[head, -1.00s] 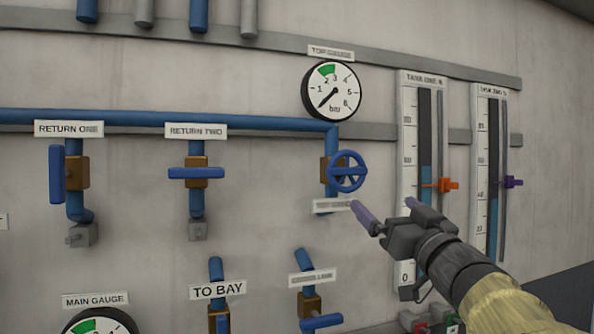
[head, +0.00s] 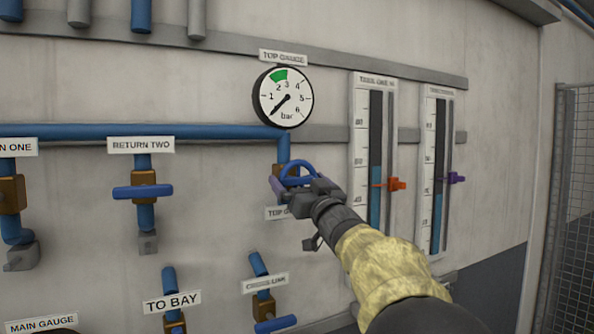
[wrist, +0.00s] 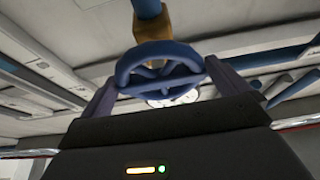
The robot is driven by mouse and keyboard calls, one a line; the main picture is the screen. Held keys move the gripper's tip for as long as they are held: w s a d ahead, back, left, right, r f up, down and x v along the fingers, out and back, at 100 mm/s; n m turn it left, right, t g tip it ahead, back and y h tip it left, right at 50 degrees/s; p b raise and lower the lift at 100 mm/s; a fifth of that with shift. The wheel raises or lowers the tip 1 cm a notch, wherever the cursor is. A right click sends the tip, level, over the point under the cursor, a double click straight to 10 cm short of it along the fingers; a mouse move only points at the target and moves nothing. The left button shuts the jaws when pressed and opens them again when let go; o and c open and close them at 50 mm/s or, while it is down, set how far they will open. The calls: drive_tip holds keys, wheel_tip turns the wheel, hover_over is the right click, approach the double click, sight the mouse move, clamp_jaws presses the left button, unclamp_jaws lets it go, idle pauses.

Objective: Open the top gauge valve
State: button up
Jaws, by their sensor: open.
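The top gauge valve has a blue round handwheel (head: 297,170) on a brass body, below the white TOP GAUGE dial (head: 287,97). The dial's needle points to the lower left, at the low end. In the wrist view the handwheel (wrist: 158,65) lies between the two purple fingers of my gripper (wrist: 160,82). The fingers are open, one on each side of the wheel. Whether they touch the rim cannot be told. In the head view my gripper (head: 294,188) covers the lower part of the wheel and part of the label under it.
The RETURN TWO valve (head: 142,192) is to the left, and the cross line valve (head: 265,303) is below. Two tank level gauges, with an orange marker (head: 396,184) and a purple marker (head: 456,178), are to the right. A mesh fence (head: 575,220) stands at far right.

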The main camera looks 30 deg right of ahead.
drive_tip(key=shift+w+r, duration=0.2)
drive_tip(key=shift+w, duration=0.35)
drive_tip(key=shift+c, duration=0.2)
drive_tip(key=c, duration=0.7)
drive_tip(key=shift+o, duration=0.2)
